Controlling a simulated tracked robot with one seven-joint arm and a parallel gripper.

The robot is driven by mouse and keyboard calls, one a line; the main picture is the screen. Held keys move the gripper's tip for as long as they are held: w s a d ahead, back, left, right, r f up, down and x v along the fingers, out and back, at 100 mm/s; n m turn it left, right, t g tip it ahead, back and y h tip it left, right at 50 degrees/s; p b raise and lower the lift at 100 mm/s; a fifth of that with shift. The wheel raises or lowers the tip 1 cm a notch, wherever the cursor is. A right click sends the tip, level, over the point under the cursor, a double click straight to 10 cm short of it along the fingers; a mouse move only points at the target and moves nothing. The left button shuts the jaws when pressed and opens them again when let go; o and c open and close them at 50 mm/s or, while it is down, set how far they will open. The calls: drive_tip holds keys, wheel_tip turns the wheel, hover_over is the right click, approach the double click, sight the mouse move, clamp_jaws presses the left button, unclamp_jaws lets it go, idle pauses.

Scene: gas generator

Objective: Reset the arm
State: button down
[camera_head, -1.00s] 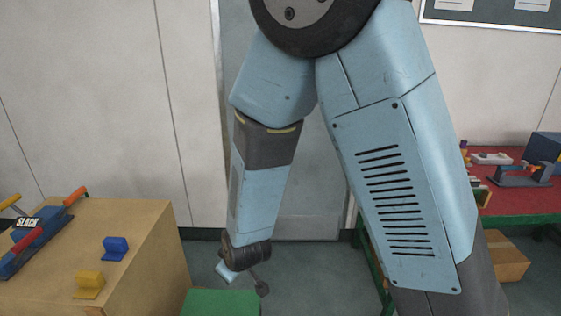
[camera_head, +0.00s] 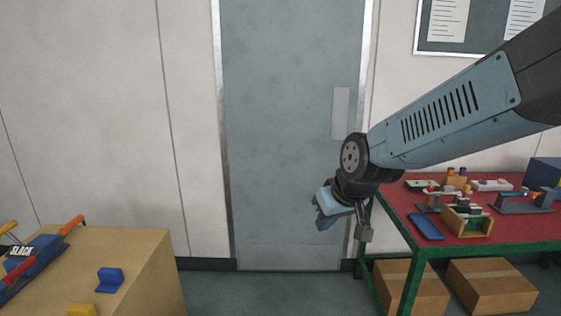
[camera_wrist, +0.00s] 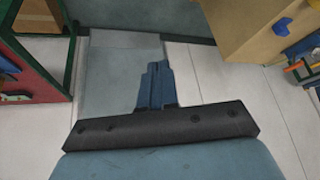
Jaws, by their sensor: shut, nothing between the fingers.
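My arm (camera_head: 440,112) reaches in from the right edge in the head view, its forearm sloping down to the left. My gripper (camera_head: 326,222) hangs at the forearm's end, in front of the grey door (camera_head: 285,120) and left of the red-topped table (camera_head: 403,212). Its blue fingers point down there and are small. In the wrist view my gripper (camera_wrist: 155,70) has its two blue fingers pressed together with nothing between them. It touches nothing that I can see.
A wooden box (camera_head: 145,285) stands at lower left with a blue block (camera_head: 109,280), a yellow block (camera_head: 82,310) and a tool marked SLACK (camera_head: 35,255). Several small items lie on the table. Cardboard boxes (camera_head: 490,285) sit beneath it. The floor between box and table looks clear.

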drive_tip(key=s+d+r+m+h, duration=0.3)
drive_tip(key=s+d+r, duration=0.5)
drive_tip(key=s+d, duration=0.4)
drive_tip(key=shift+d+m, duration=0.8)
drive_tip(key=shift+d, duration=0.05)
drive_tip(key=shift+r, duration=0.1)
